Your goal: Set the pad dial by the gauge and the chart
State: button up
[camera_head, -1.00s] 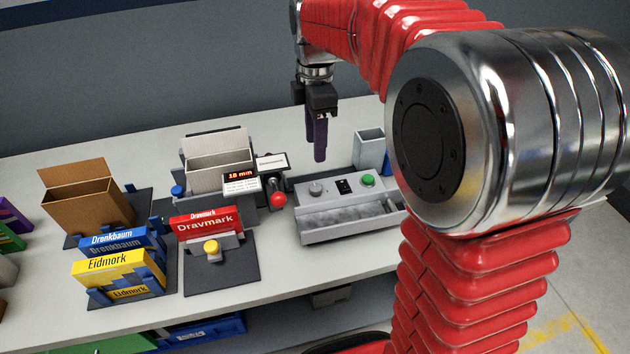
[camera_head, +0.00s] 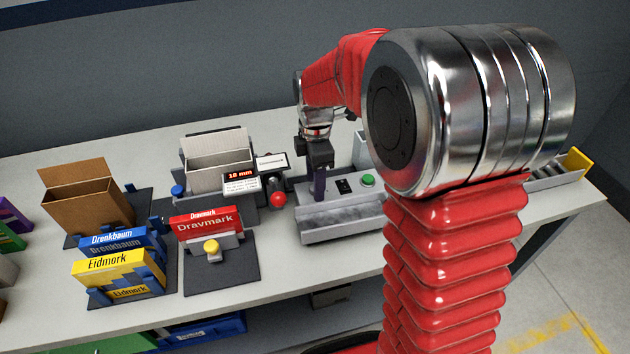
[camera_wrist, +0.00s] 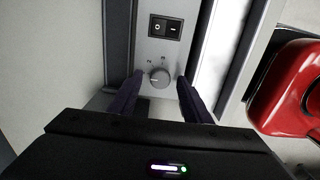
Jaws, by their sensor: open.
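The pad dial (camera_wrist: 159,77) is a small round grey knob on a grey panel, with small marks around its top that are too small to read. In the wrist view it lies between the two fingers of my open gripper (camera_wrist: 160,98), with a gap on each side. In the head view my gripper (camera_head: 318,196) points down at the left of the grey control box (camera_head: 345,222) and hides the dial. The gauge (camera_head: 240,175) shows red digits reading 18 mm. A white card with small text (camera_head: 240,186), perhaps the chart, sits just under it and is unreadable.
A black rocker switch (camera_wrist: 165,27) and a green button (camera_head: 367,181) are on the panel. A red knob (camera_head: 278,199) stands left of the box. The Dravmark box (camera_head: 207,224), Eidmork box (camera_head: 118,268) and brown carton (camera_head: 88,205) stand further left. The front table strip is clear.

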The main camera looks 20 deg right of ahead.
jog(key=shift+f, duration=0.1)
jog(key=shift+c, duration=0.2)
jog(key=c, duration=1)
jog(key=shift+m, duration=0.4)
jog(key=m, duration=0.7)
jog(key=shift+m, duration=0.4)
jog(key=m, duration=0.4)
jog(key=shift+m, duration=0.3)
jog(key=m, duration=0.4)
jog(key=shift+m, duration=0.4)
